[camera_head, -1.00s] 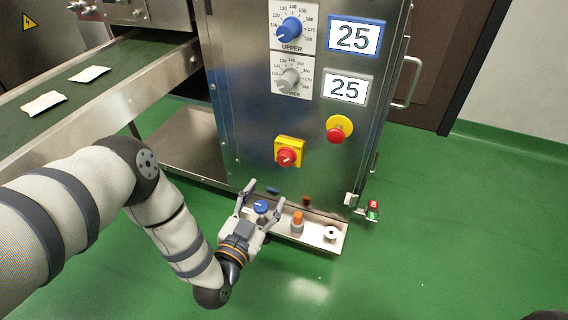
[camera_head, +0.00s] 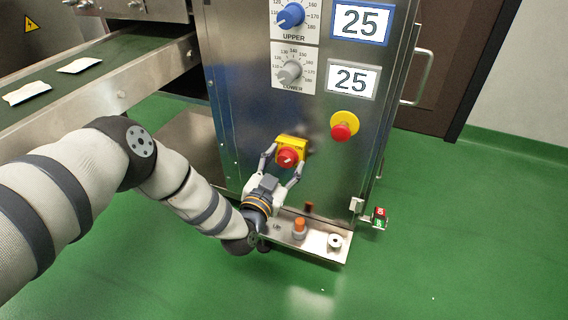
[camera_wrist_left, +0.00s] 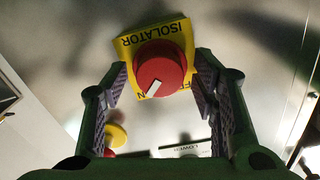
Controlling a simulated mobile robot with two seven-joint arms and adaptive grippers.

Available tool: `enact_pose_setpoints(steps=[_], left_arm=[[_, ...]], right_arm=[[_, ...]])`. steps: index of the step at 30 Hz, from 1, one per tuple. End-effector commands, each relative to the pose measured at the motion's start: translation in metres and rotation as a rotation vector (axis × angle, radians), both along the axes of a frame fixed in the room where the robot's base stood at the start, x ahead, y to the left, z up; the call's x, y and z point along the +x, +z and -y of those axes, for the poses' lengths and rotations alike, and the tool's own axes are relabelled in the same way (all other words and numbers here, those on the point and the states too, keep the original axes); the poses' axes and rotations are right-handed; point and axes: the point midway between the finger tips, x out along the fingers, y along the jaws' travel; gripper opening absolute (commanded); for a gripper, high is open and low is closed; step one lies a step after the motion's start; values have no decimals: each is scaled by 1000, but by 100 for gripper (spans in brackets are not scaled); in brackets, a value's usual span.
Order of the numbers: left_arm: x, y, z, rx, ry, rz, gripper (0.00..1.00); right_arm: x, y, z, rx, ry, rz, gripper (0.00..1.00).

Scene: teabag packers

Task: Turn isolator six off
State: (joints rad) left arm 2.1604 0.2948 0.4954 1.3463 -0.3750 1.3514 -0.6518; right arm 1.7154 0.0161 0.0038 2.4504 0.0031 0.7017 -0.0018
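The isolator is a yellow plate (camera_head: 292,142) with a red rotary knob (camera_head: 288,157) on the steel cabinet front. In the left wrist view its plate (camera_wrist_left: 180,30) reads ISOLATOR upside down. The knob (camera_wrist_left: 160,68) has a white pointer aimed at lower left, beside a partly hidden "N"; an "F" shows at the right edge. I see no number six on it. My left gripper (camera_head: 283,162) is open, with one finger on each side of the knob. I cannot tell whether the fingers touch it. My right gripper is out of view.
A red emergency button (camera_head: 341,131) on a yellow base is right of the isolator. Blue (camera_head: 291,15) and grey (camera_head: 289,72) dials sit above. A tray (camera_head: 318,251) below holds small parts, including an orange-topped one (camera_head: 299,226). A conveyor (camera_head: 120,90) is at left.

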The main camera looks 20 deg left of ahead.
Motion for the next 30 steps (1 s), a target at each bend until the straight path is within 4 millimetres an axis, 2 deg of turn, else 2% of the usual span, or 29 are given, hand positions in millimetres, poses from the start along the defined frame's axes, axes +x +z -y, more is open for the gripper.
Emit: enact_pose_setpoints(steps=[1, 3, 6, 17, 30], left_arm=[[0, 0, 0, 0, 0, 0, 40], [0, 0, 0, 0, 0, 0, 24], [0, 0, 0, 0, 0, 0, 6], [-1, 0, 0, -49, 0, -3, 6], [-1, 0, -1, -400, 1, -14, 6]], right_arm=[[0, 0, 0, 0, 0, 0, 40], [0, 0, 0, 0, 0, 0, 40], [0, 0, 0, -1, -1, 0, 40], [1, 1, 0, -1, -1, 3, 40], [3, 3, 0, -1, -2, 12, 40]])
